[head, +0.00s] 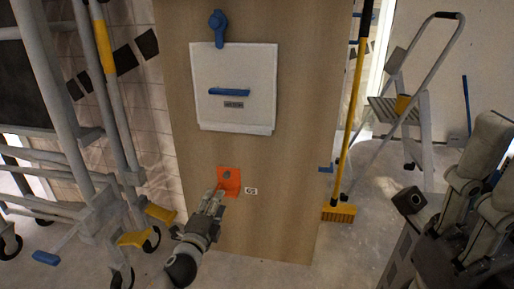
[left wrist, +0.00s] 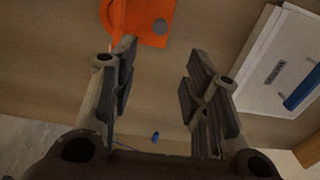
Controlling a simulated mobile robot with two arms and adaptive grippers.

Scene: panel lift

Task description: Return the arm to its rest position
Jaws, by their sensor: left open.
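My left gripper (head: 214,203) is low in front of a tall wooden board (head: 300,130). Its fingers point up towards an orange plate (head: 229,181) with a grey round spot on the board. In the left wrist view the two fingers (left wrist: 160,78) stand wide apart with nothing between them. The orange plate (left wrist: 150,22) shows just beyond the left fingertip there; I cannot tell whether they touch. A white panel (head: 235,115) with a blue handle (head: 229,92) lies flat on the board above.
A wheeled metal frame (head: 65,110) with yellow pedals stands close on the left. A blue rotary latch (head: 218,26) sits above the panel. A yellow broom (head: 340,212) leans at the board's right edge.

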